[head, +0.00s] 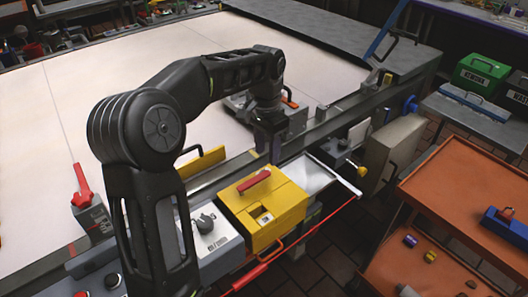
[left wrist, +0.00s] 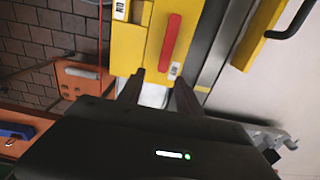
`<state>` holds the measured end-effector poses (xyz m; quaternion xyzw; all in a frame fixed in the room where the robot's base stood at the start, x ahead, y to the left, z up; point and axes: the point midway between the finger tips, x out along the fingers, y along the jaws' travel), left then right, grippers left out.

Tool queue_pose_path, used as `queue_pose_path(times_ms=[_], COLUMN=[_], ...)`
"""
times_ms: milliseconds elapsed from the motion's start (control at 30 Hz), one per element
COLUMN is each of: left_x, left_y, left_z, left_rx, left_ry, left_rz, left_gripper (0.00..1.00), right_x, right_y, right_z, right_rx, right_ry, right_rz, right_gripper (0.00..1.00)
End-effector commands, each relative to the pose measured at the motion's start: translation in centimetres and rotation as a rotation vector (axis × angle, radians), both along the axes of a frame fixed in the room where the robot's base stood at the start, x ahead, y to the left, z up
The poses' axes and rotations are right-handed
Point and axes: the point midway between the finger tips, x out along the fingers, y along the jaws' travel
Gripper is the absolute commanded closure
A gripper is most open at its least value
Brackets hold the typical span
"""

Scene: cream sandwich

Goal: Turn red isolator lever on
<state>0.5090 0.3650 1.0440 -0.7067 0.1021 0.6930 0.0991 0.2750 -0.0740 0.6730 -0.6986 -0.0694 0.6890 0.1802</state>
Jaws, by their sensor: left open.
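A yellow box (head: 284,203) stands at the near edge of the long table and carries a red lever (head: 254,180) on its top face. The red lever shows in the left wrist view (left wrist: 171,42), lying along the yellow box (left wrist: 135,45). My left gripper (head: 263,150) is open, just beyond the box in the head view. Its two dark fingertips (left wrist: 158,86) point toward the box's end in the wrist view, apart from the lever with nothing between them. A second red lever (head: 82,186) stands upright on a grey base at the left. My right gripper is out of view.
A grey box with a dark knob (head: 205,226) stands beside the yellow box. An orange cart (head: 455,205) stands at the right. The pale table top (head: 50,110) is largely clear.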

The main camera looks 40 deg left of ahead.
Motion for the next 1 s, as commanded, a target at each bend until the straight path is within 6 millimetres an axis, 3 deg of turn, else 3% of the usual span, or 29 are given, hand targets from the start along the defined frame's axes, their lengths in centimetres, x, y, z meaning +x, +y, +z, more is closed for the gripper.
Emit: queue_pose_path(times_ms=[533, 1000], left_x=[-0.6, -0.6], left_y=[0.3, 0.3], left_z=[0.0, -6.3], left_rx=[0.005, 0.005], left_ry=[0.024, 0.024], left_rz=[-0.007, -0.007], left_gripper=[0.58, 0.58], right_x=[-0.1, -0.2], right_y=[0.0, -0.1], right_z=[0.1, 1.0], right_rx=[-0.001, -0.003], right_ry=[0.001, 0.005], right_rz=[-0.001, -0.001], right_gripper=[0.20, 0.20])
